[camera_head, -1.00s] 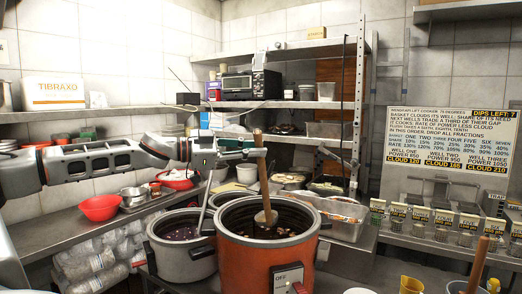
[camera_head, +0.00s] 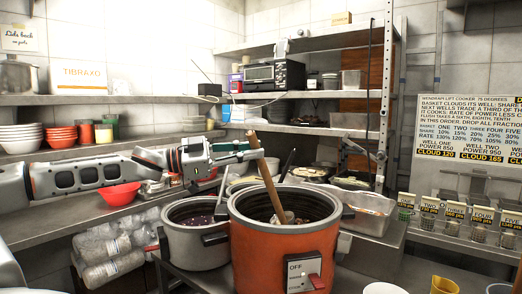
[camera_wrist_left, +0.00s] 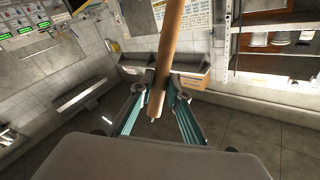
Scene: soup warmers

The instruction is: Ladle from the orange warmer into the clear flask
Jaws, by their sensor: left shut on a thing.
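The orange warmer (camera_head: 270,255) stands in the front middle of the head view, open on top with dark contents inside. My left gripper (camera_head: 258,154) is above its rim, shut on the wooden handle of a ladle (camera_head: 265,178). The handle leans, its top to the left, and its lower end goes down into the warmer. Only part of the ladle's head shows there, and I cannot tell how full it is. The left wrist view shows the handle (camera_wrist_left: 170,50) between the teal fingers (camera_wrist_left: 156,98). I cannot make out the clear flask. My right gripper is out of view.
A grey warmer (camera_head: 190,258) stands close on the left of the orange one. A clear tub (camera_head: 368,222) is behind right. Shelves (camera_head: 300,98) stand behind.

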